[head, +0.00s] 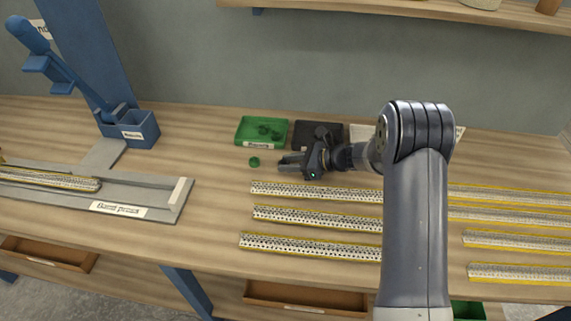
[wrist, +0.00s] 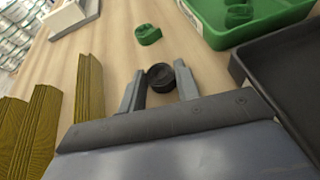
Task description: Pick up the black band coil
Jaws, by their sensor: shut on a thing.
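The black band coil (wrist: 161,77) is a small dark round piece in the wrist view. It sits between the two fingers of my gripper (wrist: 159,84), near their tips. My gripper is shut on it. In the head view my gripper (head: 288,164) is low over the table, pointing left, in front of the black tray (head: 312,128). The coil cannot be made out clearly in the head view. I cannot tell whether the coil touches the table.
A loose green coil (head: 254,162) lies on the table just beyond my fingertips. A green tray (head: 241,139) with green coils stands behind it. Several perforated strips (head: 310,246) lie in front. A press with a blue lever (head: 62,68) stands at left.

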